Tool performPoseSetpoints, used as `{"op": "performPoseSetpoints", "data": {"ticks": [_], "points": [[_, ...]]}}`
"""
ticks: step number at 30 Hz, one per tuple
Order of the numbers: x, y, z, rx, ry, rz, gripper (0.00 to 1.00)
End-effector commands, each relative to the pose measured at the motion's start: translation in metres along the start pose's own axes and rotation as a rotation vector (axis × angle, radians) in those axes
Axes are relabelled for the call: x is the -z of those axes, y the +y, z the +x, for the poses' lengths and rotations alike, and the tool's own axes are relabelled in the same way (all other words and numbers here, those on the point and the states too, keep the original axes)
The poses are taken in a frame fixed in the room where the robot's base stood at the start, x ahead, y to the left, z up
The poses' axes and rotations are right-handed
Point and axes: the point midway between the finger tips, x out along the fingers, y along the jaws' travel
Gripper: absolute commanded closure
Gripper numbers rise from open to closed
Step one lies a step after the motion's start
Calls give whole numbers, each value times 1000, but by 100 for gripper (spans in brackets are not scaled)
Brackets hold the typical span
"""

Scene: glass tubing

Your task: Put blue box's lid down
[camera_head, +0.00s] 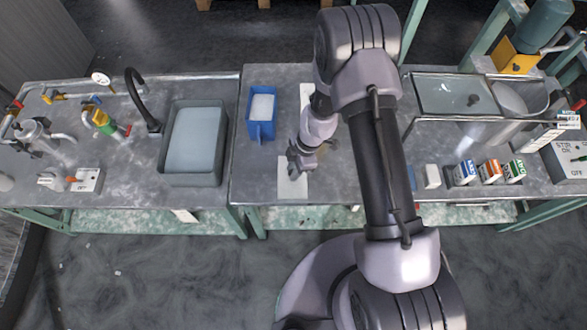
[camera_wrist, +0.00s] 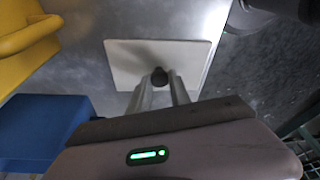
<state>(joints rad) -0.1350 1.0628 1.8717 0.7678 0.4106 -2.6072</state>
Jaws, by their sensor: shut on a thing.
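The blue box (camera_head: 262,130) stands on the middle bench, its top uncovered, with a pale inside showing. A flat white square plate with a dark knob, which looks like the lid (camera_head: 293,188), is at the bench's front part, to the right of and nearer than the box. My gripper (camera_head: 298,160) is over the lid. In the wrist view my gripper (camera_wrist: 160,85) is shut on the lid's dark knob, with the white lid (camera_wrist: 130,60) flat below the fingers. I cannot tell whether the lid touches the bench. Blue at lower left there looks like the box (camera_wrist: 38,130).
A yellow part (camera_wrist: 25,40) is at the wrist view's upper left. The grey sink (camera_head: 198,145) is left of the box. Small cartons (camera_head: 489,170) stand at the right. The bench's front edge is close to the lid. My arm hides part of the bench.

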Motion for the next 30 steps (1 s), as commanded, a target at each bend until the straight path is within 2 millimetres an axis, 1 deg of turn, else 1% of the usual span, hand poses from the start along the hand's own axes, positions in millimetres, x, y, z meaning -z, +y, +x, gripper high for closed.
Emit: {"op": "performPoseSetpoints", "data": {"ticks": [4,9,10,13,23,26,30], "points": [[0,1,-2,-2,-1,-1,100],[-1,1,1,-2,-1,-1,100],[-1,1,1,-2,-1,-1,74],[0,1,0,-2,-1,-1,55],[0,0,-3,-2,-1,-1,54],[1,2,-20,-5,-1,-1,54],[2,1,-62,-5,-1,-1,54]]}}
